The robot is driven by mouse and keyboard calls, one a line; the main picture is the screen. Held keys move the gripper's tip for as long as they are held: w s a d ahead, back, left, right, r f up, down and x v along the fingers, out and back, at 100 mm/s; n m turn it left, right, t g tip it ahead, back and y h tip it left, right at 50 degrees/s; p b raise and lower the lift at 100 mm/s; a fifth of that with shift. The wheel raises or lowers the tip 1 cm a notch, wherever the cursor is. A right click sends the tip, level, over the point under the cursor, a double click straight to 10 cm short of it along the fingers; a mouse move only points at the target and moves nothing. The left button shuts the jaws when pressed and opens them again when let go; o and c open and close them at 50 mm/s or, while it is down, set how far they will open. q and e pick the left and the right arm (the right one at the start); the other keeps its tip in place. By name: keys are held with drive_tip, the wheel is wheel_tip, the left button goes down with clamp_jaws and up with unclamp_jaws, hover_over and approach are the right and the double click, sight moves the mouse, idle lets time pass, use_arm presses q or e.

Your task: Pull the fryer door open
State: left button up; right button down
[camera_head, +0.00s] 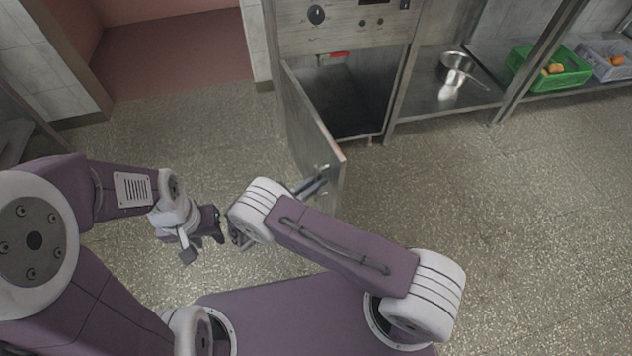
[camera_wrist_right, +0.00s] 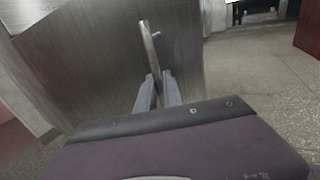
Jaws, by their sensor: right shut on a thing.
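The fryer (camera_head: 345,28) stands at the top middle of the head view. Its metal door (camera_head: 308,128) is swung wide open towards me, and the dark inside of the cabinet (camera_head: 350,100) shows. My right gripper (camera_head: 318,184) is at the free edge of the door, partly hidden by my own arm. In the right wrist view, its two fingers (camera_wrist_right: 158,92) are shut on the door's bar handle (camera_wrist_right: 150,48), beside the door panel (camera_wrist_right: 90,62). My left gripper (camera_head: 203,240) hangs away from the door over the floor; its finger gap is not clear.
A steel shelf to the right of the fryer holds a metal pot (camera_head: 457,68), a green crate (camera_head: 562,76) and a grey crate (camera_head: 612,66) with orange items. The speckled floor (camera_head: 480,200) is clear right of the door.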

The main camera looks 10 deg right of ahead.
use_arm(q)
drive_tip(key=shift+a, duration=0.1)
use_arm(e)
drive_tip(key=shift+s, duration=0.1)
use_arm(q)
drive_tip(key=shift+s, duration=0.1)
use_arm(e)
drive_tip(key=c, duration=1.5)
unclamp_jaws()
use_arm(q)
drive_tip(key=shift+r, duration=0.1)
use_arm(e)
drive_tip(key=shift+a, duration=0.15)
